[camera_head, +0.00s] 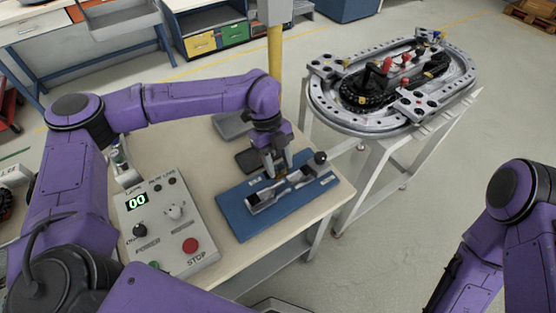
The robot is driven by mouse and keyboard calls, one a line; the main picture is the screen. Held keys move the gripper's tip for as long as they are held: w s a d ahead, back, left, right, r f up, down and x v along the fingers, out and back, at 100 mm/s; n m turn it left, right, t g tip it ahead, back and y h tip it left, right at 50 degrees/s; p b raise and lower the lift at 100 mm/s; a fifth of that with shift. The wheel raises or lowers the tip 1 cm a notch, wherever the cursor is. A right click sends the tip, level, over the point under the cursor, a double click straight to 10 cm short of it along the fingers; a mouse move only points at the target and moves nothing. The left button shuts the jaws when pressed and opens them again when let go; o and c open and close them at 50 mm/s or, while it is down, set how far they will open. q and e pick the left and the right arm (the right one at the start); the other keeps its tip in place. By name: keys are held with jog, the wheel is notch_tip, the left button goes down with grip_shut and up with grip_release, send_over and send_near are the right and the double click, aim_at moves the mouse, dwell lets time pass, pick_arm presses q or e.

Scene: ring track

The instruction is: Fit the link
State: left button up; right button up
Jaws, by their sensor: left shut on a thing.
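My left gripper (274,172) points down over the wooden-topped table. It is shut on the link, which is mostly hidden between and below the fingers. Just below it, a grey metal fixture (262,200) lies on a blue mat (240,224). A lever with a dark ball knob (320,157) stands at the fixture's right end. I cannot tell whether the link touches the fixture. The oval ring track (328,109) stands on its own stand at the right, with a black chain (353,98) and several red and yellow parts inside. My right gripper is not in view.
A control box (165,225) with a "00" display and a red stop button stands left of the blue mat. Dark trays (232,126) lie behind the mat. A yellow post (274,55) rises behind the table. Open floor lies between the track stand and my right arm.

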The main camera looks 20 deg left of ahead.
pick_arm(q)
jog(key=f, duration=0.1)
jog(key=f+b, duration=0.2)
jog(key=f, duration=0.1)
jog(key=shift+s, duration=0.3)
jog(key=shift+w+f, duration=0.15)
jog(key=shift+f, duration=0.4)
jog(key=shift+r, duration=0.1)
dwell(0.3)
jog(key=shift+p, duration=0.35)
dwell(0.4)
jog(key=shift+f+b, duration=0.65)
jog(key=shift+f, duration=0.5)
